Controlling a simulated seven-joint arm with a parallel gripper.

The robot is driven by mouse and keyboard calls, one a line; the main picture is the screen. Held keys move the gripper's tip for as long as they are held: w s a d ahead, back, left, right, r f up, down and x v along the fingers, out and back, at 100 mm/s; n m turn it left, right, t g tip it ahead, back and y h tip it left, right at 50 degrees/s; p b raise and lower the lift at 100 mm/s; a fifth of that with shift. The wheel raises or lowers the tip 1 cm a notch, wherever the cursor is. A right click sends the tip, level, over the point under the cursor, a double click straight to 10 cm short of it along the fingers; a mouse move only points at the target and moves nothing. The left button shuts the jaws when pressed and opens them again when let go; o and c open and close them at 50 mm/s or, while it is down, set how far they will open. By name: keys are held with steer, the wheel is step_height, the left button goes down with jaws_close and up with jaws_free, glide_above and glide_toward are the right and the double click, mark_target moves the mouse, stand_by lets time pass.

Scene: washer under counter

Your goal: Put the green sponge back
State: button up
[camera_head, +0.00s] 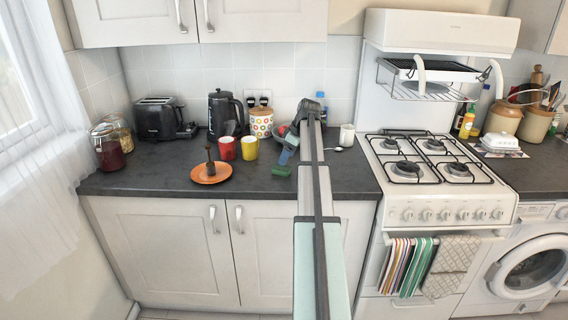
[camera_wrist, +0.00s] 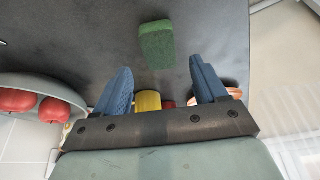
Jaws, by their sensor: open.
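The green sponge (camera_head: 281,171) lies flat on the dark counter (camera_head: 160,182), near its front edge and beside my arm. It also shows in the wrist view (camera_wrist: 157,45), at the top centre, just beyond my fingertips. My gripper (camera_head: 287,150) has blue fingers, which are spread apart with nothing between them. In the wrist view my gripper (camera_wrist: 160,67) points toward the sponge without visibly touching it. My arm hides part of the counter around it in the head view.
Red (camera_head: 227,147) and yellow (camera_head: 250,147) mugs stand left of my gripper, with an orange plate (camera_head: 211,178) holding a dark object. A bowl of red fruit (camera_wrist: 70,92) is close to my gripper. A white stove (camera_head: 440,200) stands right. Counter around the sponge is clear.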

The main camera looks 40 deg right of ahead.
steer(key=a+v, duration=0.1)
steer(key=v, duration=0.5)
steer(key=shift+d+r, duration=0.3)
steer(key=shift+d, duration=0.2)
steer(key=shift+s+a+f, duration=0.1)
steer(key=shift+s, duration=0.1)
